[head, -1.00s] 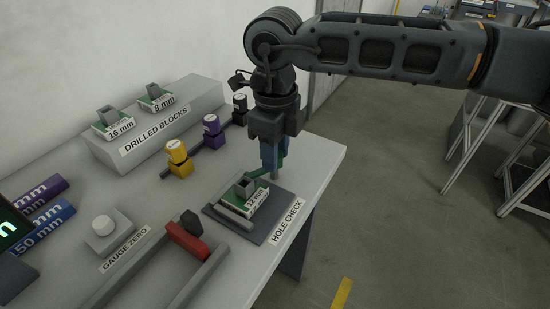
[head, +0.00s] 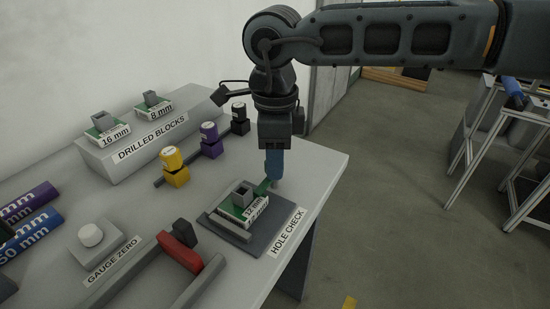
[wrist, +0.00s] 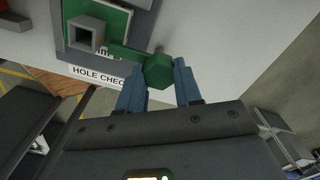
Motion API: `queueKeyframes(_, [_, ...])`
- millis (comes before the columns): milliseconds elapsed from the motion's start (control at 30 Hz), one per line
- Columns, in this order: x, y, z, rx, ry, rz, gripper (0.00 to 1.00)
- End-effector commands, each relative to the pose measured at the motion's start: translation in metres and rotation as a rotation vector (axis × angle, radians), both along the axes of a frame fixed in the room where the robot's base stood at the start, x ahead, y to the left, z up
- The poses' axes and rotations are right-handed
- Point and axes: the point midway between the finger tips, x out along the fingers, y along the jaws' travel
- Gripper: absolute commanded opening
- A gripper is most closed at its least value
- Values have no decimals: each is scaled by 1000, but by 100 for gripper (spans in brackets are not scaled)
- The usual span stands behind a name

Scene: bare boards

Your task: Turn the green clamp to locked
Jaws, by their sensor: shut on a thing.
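The green clamp (head: 262,187) is a short arm at the right side of the 12 mm block (head: 241,206) on the dark hole check plate (head: 271,231). In the wrist view the clamp arm (wrist: 128,52) runs right from beside the block's grey square tube (wrist: 86,34) to a thick green knob (wrist: 159,71). My gripper (head: 273,180) points down with its blue fingers at the clamp's outer end. In the wrist view my gripper (wrist: 160,74) has one finger on each side of the knob and is shut on it. The clamp's pivot is not clear.
A red-and-grey gauge (head: 180,249) lies in front left of the plate. A gauge zero block (head: 97,245) is further left. Yellow (head: 173,161), purple (head: 210,137) and black (head: 239,113) handled gauges stand behind. The table's right edge is close to my gripper.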

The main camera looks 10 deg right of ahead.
Motion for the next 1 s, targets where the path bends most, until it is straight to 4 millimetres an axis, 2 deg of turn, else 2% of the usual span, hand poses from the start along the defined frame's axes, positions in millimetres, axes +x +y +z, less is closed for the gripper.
queueKeyframes(300, [0,0,1,0,-2,2,4])
queueKeyframes(333, [0,0,1,0,-2,2,37])
queueKeyframes(567, [0,0,0,0,-1,1,59])
queueKeyframes(833, [0,0,2,0,-1,1,60])
queueKeyframes(1000, [1,0,20,0,-4,1,60])
